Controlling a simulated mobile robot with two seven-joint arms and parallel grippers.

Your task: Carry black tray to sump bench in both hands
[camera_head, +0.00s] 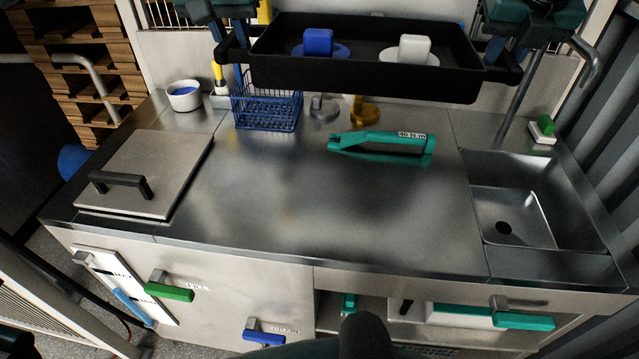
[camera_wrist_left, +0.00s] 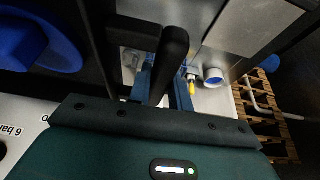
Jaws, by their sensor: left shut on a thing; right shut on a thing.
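The black tray (camera_head: 370,78) hangs level in the air above the back of the steel sump bench (camera_head: 300,215). In it are a blue block on a round blue base (camera_head: 318,42) and a white block on a round white base (camera_head: 414,48). My left gripper (camera_head: 226,42) is shut on the tray's left handle. In the left wrist view the black handle (camera_wrist_left: 172,55) runs between the fingers (camera_wrist_left: 163,90). My right gripper (camera_head: 508,62) is shut on the right handle; its fingertips are partly hidden.
A green torque tool (camera_head: 385,142) lies mid-bench. A blue wire basket (camera_head: 267,108), a white bowl (camera_head: 184,96) and a yellow-based item (camera_head: 364,110) stand at the back. A handled lid (camera_head: 150,172) is left, a sink (camera_head: 525,205) right. The front middle is clear.

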